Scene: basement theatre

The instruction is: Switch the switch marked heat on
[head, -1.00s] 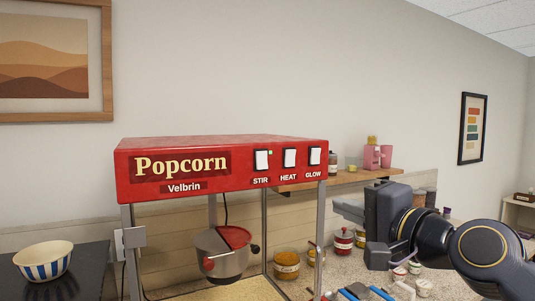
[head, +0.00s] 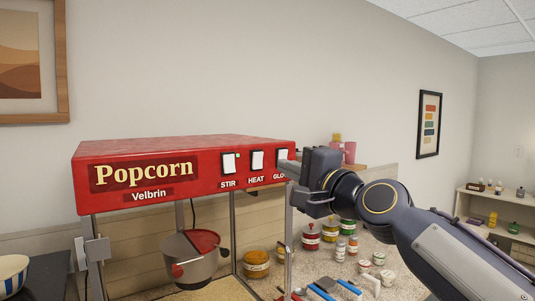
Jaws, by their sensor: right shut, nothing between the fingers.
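The red popcorn machine (head: 180,145) has three white rocker switches on its front. The HEAT switch (head: 257,160) is in the middle, and no lit lamp shows beside it. The STIR switch (head: 228,163) is to its left, with a small greenish light at its upper right. The GLOW switch (head: 282,155) is to its right, its lower part and label partly covered by my right gripper (head: 286,165). My right gripper is shut and empty, its fingertips pointing left in front of GLOW, right of HEAT. I cannot tell if it touches the panel. My left gripper is out of view.
A kettle (head: 192,262) hangs under the machine's top, between metal posts. Jars (head: 311,237) and blue-handled tools (head: 325,286) lie on the counter below my right arm. A striped bowl (head: 10,275) is at far left. The space before STIR and HEAT is clear.

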